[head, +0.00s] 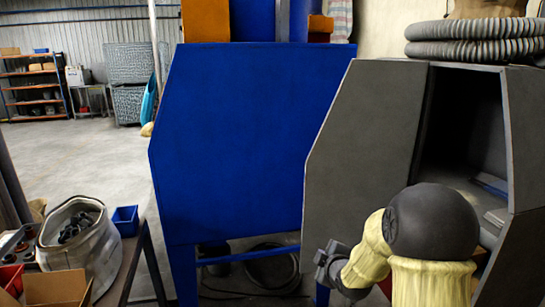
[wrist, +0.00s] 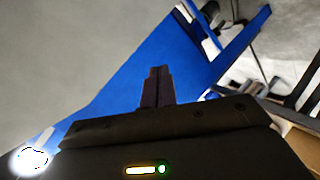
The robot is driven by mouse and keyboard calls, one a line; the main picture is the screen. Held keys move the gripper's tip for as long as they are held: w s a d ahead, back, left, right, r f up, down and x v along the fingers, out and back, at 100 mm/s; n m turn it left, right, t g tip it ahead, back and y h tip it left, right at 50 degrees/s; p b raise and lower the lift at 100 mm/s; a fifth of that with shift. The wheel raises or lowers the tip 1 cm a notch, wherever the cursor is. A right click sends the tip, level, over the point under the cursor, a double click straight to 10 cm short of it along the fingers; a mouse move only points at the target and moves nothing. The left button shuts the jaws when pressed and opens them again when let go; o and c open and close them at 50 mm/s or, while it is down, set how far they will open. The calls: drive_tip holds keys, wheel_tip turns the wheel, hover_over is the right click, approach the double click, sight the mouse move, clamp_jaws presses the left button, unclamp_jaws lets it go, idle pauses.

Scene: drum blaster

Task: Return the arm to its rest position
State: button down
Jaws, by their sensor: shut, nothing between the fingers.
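My arm, with pale yellow covers and a dark round joint, is folded at the lower right in the head view. My gripper (head: 328,262) is at its left end, small and dark, in front of the lower part of a grey cabinet. In the wrist view the two fingers of my gripper (wrist: 158,87) stand together, shut and empty. Behind them a blue panel fills the middle of that view. The gripper appears apart from the cabinets.
A large blue cabinet (head: 245,140) stands ahead. The grey cabinet (head: 362,125) with an open front is close on the right, a coiled grey hose (head: 475,40) on top. A bench at lower left holds a sack (head: 95,245) and a blue bin (head: 125,218). Open floor (head: 85,160) lies far left.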

drive_tip(key=s+r+m+g+h+p, duration=0.1)
drive_tip(key=s+m+g, duration=0.4)
drive_tip(key=s, duration=0.8)
drive_tip(key=s+r+m+g+h+p, duration=0.1)
drive_tip(key=s+m+g, duration=0.3)
drive_tip(key=s+m, duration=0.5)
drive_tip(key=s+p, duration=0.1)
drive_tip(key=s, duration=0.4)
drive_tip(key=shift+d+g+p, duration=0.15)
drive_tip(key=shift+g+p, duration=0.2)
drive_tip(key=shift+g, duration=0.05)
